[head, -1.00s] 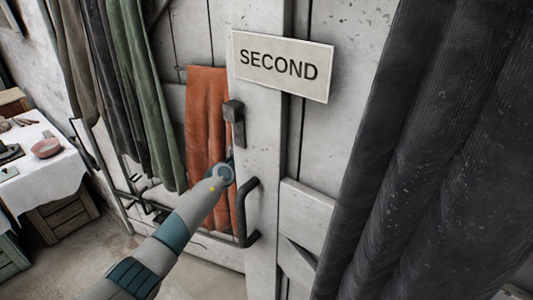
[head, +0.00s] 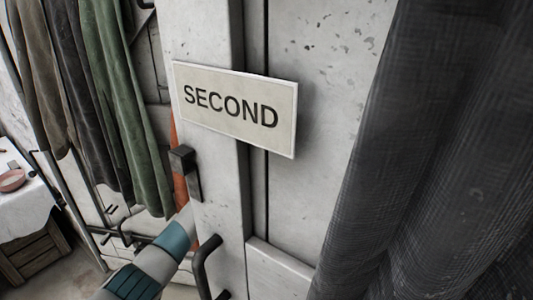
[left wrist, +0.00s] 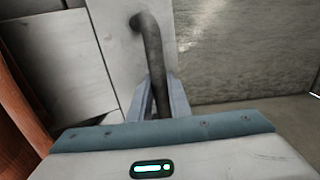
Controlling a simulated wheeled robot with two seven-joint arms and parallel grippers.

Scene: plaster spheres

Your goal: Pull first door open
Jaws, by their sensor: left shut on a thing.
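In the left wrist view my left gripper (left wrist: 160,90) is shut around a dark, curved bar handle (left wrist: 150,40) on a pale panel (left wrist: 112,28). The head view hides this grip: my left arm (head: 165,255) passes behind the edge of the door marked SECOND (head: 330,45). The SECOND sign (head: 232,109) is on that door. The door's own bar handle (head: 201,266) shows at the lower middle with no gripper on it. No label for the first door is visible. My right gripper is not in view.
A dark curtain (head: 430,150) fills the right side. A white-clothed table (head: 22,210) with a pink bowl (head: 12,181) stands at the far left. Floor shows at the lower left.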

